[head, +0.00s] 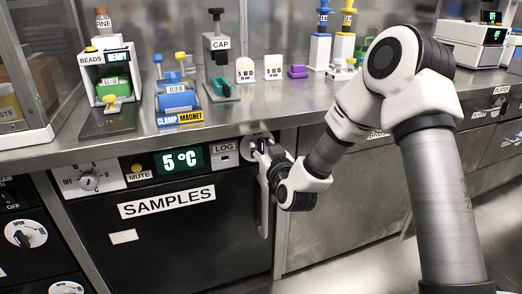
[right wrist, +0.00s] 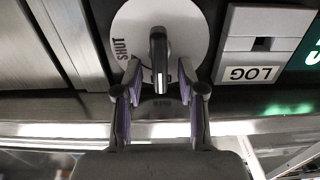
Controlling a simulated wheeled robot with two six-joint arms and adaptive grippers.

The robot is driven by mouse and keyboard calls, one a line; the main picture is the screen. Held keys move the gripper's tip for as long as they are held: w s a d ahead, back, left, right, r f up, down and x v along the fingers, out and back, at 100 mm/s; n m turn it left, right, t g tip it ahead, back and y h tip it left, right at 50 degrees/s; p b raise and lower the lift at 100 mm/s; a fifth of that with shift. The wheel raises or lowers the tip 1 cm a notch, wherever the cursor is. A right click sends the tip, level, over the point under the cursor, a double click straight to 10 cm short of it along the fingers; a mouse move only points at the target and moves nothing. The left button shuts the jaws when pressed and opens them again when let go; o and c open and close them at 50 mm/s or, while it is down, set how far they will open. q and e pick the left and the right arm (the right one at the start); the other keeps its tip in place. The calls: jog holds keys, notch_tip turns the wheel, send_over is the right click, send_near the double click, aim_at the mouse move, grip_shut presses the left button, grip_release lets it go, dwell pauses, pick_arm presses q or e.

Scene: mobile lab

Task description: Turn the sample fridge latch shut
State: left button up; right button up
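The sample fridge (head: 190,240) is the black-fronted unit labelled SAMPLES under the bench. Its latch is a dark bar handle (right wrist: 158,58) on a white disc (right wrist: 185,25) at the front's upper right. In the right wrist view, which is upside down, SHUT is printed at the disc's left. The handle's end points down toward small lettering that I cannot read surely. My right gripper (right wrist: 159,82) is open, with one finger on each side of the handle and gaps showing. In the head view the right gripper (head: 263,152) covers much of the disc. My left gripper is not in view.
A vertical door handle (head: 264,205) hangs just below the latch. Beside the latch are the LOG panel (head: 224,152), the 5°C display (head: 181,160) and a dial (head: 90,181). The steel bench edge (head: 230,124) runs close above the gripper, with lab items standing on the bench.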

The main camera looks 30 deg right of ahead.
jog(key=shift+w+d, duration=0.1)
jog(key=shift+w, duration=0.3)
grip_shut()
